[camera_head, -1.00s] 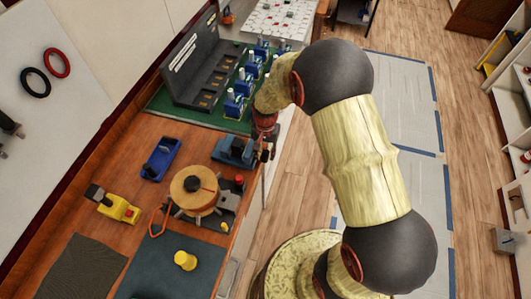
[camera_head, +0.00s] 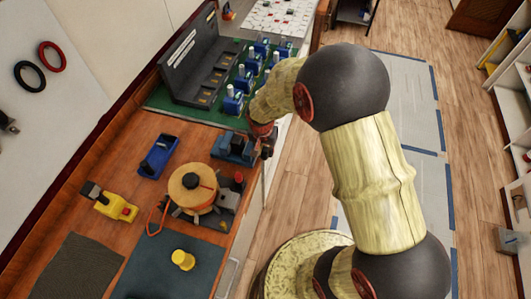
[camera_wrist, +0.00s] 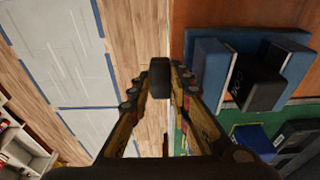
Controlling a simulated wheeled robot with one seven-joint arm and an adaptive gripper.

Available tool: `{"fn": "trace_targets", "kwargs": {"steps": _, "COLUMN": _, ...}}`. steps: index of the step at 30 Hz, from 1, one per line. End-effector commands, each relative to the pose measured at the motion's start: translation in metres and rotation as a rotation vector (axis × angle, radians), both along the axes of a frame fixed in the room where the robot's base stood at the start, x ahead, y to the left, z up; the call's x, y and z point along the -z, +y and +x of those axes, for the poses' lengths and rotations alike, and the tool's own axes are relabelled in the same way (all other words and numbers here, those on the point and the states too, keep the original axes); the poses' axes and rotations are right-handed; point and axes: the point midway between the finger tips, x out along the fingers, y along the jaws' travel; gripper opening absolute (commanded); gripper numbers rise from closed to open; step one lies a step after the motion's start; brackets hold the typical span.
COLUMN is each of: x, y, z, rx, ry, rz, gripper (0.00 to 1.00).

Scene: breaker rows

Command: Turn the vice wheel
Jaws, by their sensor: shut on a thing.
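The blue vice (camera_head: 236,147) stands near the right edge of the wooden bench, a dark block between its jaws. In the wrist view the vice (camera_wrist: 213,70) is at the right, with the dark block (camera_wrist: 250,82) marked by faint lettering. My gripper (camera_head: 266,150) is at the vice's right side, at the bench edge, and is small and partly hidden there. In the wrist view my gripper (camera_wrist: 160,90) is shut on a dark rounded piece, the vice wheel (camera_wrist: 160,76), seen nearly edge-on between the fingertips. The wheel's link to the vice is not clear.
A wooden drum (camera_head: 192,192) on a dark stand is close in front of the vice. A blue tool (camera_head: 158,157) and a yellow tool (camera_head: 115,207) lie to the left. Several blue breaker units stand on a green mat (camera_head: 205,117) behind. Open floor (camera_head: 300,180) lies right.

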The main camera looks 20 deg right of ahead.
Motion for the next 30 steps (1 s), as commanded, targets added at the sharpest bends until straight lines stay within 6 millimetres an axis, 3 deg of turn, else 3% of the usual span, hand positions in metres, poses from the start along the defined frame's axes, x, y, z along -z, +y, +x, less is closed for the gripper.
{"fn": "trace_targets", "kwargs": {"steps": 21, "x": 0.0004, "y": 0.0014, "z": -0.0016, "rx": 0.000, "ry": -0.091, "rz": -0.062, "gripper": 0.00}}
{"fn": "trace_targets", "kwargs": {"steps": 22, "x": 0.0004, "y": 0.0014, "z": -0.0016, "rx": 0.000, "ry": -0.091, "rz": -0.062, "gripper": 0.21}}
{"fn": "trace_targets", "kwargs": {"steps": 30, "x": 0.0004, "y": 0.0014, "z": -0.0015, "rx": 0.000, "ry": -0.091, "rz": -0.062, "gripper": 0.36}}
